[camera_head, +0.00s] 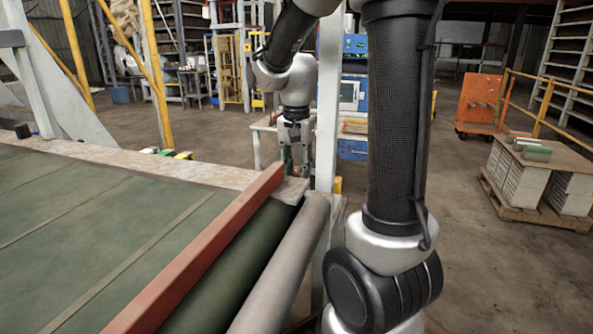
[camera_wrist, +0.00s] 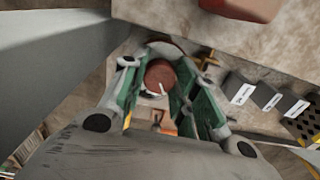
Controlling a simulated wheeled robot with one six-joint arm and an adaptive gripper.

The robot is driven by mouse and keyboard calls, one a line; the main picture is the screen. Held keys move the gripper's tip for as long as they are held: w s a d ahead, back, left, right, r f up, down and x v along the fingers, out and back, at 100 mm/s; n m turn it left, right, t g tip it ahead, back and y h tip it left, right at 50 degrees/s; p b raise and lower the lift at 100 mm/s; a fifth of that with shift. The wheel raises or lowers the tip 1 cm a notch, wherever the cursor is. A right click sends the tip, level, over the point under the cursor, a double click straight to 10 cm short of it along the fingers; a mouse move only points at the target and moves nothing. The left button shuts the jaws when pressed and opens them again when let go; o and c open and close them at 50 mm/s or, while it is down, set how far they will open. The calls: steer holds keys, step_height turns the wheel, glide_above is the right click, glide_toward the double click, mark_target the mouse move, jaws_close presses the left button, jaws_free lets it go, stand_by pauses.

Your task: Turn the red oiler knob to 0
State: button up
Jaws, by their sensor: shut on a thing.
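The red oiler knob (camera_wrist: 160,76) shows in the wrist view between my gripper's two green fingers. It is round, with a short white mark on its lower right edge. My gripper (camera_wrist: 157,82) is shut on it, one finger on each side. In the head view my gripper (camera_head: 296,162) points down beside the far end of the conveyor, and the knob cannot be made out there. I cannot read any number by the knob.
Dark blocks with white labels (camera_wrist: 269,97) sit right of the fingers in the wrist view. The green conveyor (camera_head: 75,215) with its red rail (camera_head: 205,250) fills the lower left of the head view. A pale post (camera_head: 328,110) stands close right of my gripper.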

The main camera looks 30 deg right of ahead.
mark_target(297, 172)
steer(key=shift+n, duration=2)
steer(key=o, duration=1)
steer(key=shift+r, duration=0.1)
step_height(297, 172, up, 12)
